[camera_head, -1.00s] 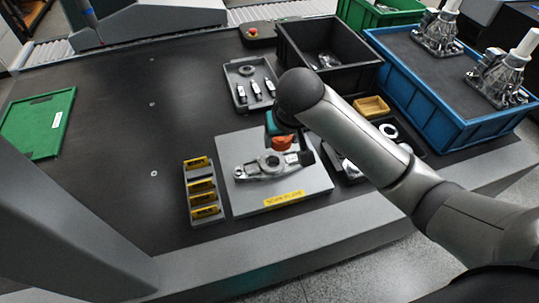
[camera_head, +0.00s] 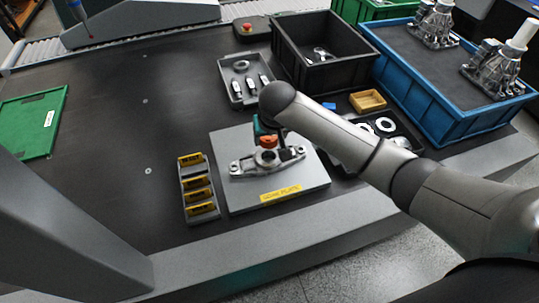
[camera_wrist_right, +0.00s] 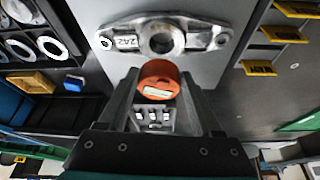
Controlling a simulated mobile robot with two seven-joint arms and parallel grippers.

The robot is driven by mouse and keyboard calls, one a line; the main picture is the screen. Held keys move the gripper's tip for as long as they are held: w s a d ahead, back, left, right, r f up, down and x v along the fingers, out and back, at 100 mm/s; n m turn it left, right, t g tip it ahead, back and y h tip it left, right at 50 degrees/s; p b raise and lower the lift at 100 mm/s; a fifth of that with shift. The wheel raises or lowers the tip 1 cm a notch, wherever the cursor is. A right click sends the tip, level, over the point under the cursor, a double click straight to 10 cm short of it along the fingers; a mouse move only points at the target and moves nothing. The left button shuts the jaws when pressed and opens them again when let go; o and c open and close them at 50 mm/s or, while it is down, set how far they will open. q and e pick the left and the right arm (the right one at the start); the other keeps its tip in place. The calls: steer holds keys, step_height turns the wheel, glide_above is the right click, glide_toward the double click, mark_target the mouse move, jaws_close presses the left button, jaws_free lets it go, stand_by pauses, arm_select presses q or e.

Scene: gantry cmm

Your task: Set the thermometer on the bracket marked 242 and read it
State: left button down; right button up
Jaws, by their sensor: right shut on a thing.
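The bracket (camera_head: 240,167) is a flat metal casting with a central ring and two end lugs, lying on the light grey plate (camera_head: 235,198). My right gripper (camera_wrist_right: 160,92) is shut on the thermometer, close to the bracket's ring. Whether the thermometer touches the bracket cannot be told. My left gripper is not in view.
A rack of yellow-labelled blocks (camera_head: 184,186) stands left of the plate. A parts tray (camera_head: 228,88), black bin (camera_head: 335,75), small yellow box (camera_head: 367,101) and blue crate (camera_head: 440,128) lie behind and right. The dark table to the left is mostly clear.

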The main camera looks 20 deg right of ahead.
step_height(320, 180, down, 6)
steer(key=shift+f+b, duration=0.1)
steer(key=shift+b, duration=0.75)
steer(key=o, duration=1.4)
steer(key=p+v, duration=0.4)
steer(key=v, duration=0.8)
